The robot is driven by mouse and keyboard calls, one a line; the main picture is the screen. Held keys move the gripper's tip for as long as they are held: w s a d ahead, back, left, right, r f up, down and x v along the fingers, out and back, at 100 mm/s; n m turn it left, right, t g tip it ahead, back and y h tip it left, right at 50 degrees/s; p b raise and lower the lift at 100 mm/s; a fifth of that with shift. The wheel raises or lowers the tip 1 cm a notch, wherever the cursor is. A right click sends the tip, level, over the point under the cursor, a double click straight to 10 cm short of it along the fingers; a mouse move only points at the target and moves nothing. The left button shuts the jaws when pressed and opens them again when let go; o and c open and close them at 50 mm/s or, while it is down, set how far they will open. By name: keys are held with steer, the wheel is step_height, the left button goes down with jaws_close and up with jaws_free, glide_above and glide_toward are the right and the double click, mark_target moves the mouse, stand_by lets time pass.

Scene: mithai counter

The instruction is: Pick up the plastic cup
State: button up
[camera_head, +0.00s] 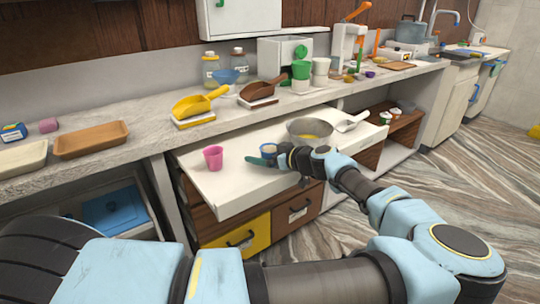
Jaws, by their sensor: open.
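A pink plastic cup (213,158) stands upright on the white pull-out board, near its left part. My gripper (268,158) is open over the board, to the right of the pink cup and clear of it. A small blue-and-white container with a yellowish top (268,148) shows right at my gripper, partly hidden by it. I cannot tell whether the fingers touch this container.
The white board (235,189) sticks out over yellow and brown drawers (249,235). A metal bowl (310,130) and a white scoop (352,121) lie behind my gripper. Yellow (199,103) and brown (262,90) scoops, trays and green cups line the stone counter.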

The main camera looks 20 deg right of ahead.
steer(key=c, duration=1.5)
steer(key=shift+o, duration=0.2)
